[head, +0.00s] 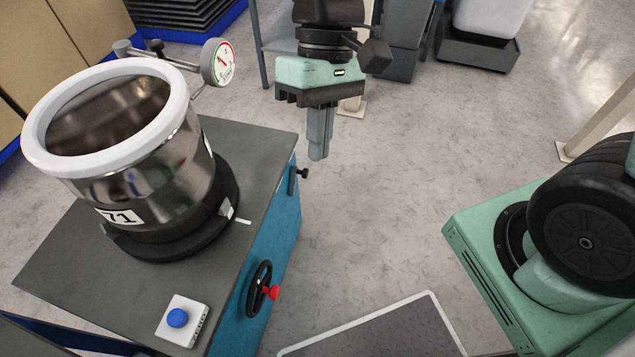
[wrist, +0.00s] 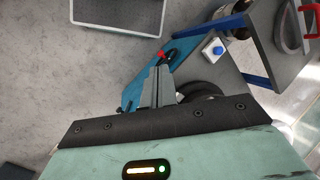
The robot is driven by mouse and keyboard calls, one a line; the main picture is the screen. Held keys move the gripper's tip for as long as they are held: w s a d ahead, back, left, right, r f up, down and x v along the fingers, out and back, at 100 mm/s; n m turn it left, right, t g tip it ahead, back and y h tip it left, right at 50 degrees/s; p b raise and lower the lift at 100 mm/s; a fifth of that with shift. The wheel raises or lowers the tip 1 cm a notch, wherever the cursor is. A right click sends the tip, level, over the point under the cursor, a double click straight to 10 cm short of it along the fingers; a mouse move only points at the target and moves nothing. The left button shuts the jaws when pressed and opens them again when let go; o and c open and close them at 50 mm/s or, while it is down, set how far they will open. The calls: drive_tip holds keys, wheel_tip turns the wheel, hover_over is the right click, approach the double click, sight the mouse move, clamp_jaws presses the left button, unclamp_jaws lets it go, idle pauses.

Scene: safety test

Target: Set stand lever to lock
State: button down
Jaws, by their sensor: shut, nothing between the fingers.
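The stand (head: 262,150) is a cabinet with a grey top and blue side at left in the head view. A small black-knobbed lever (head: 300,173) sticks out from its blue side near the far corner; I cannot read any lock marking. Lower on that side is a black handwheel (head: 258,290) with a red knob, also visible beyond my fingertips in the wrist view (wrist: 170,55). My gripper (head: 318,153) is shut and empty, pointing down just right of the stand's far corner, apart from the lever. In the wrist view my gripper (wrist: 160,72) hides part of the blue side.
A steel vessel (head: 150,165) marked 71 stands on the stand, with a pressure gauge (head: 219,62) behind it. A white box with a blue button (head: 178,318) sits at the near edge. A grey mat (head: 380,335) lies on the floor.

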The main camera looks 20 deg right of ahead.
drive_tip(key=w+d+f+m+g+y+b, duration=0.1)
drive_tip(key=w+d+f+m+y+b, duration=0.15)
drive_tip(key=w+f+b, duration=0.55)
drive_tip(key=w+d+f+m+y+b, duration=0.1)
drive_tip(key=w+f+y+b, duration=0.35)
drive_tip(key=f, duration=0.55)
drive_tip(key=w+d+f+m+g+y+b, duration=0.1)
drive_tip(key=w+d+f+m+y+b, duration=0.15)
drive_tip(key=w+f+b, duration=0.55)
drive_tip(key=w+d+f+m+t+y+b, duration=0.1)
drive_tip(key=w+d+f+t+y+b, duration=0.2)
drive_tip(key=d+f+b, duration=0.3)
drive_tip(key=w+d+f+m+t+y+b, duration=0.2)
drive_tip(key=w+d+f+t+y+b, duration=0.2)
drive_tip(key=d+f, duration=0.6)
wheel_tip(320, 180, down, 5)
drive_tip(key=w+y+b, duration=0.1)
drive_tip(key=y+b, duration=0.1)
drive_tip(key=shift+b, duration=0.35)
drive_tip(key=s+b+x, duration=0.1)
drive_tip(key=b+x, duration=0.2)
drive_tip(key=x, duration=0.3)
drive_tip(key=s+b+x, duration=0.1)
drive_tip(key=b+x, duration=0.2)
drive_tip(key=x, duration=0.4)
drive_tip(key=shift+s+r, duration=0.3)
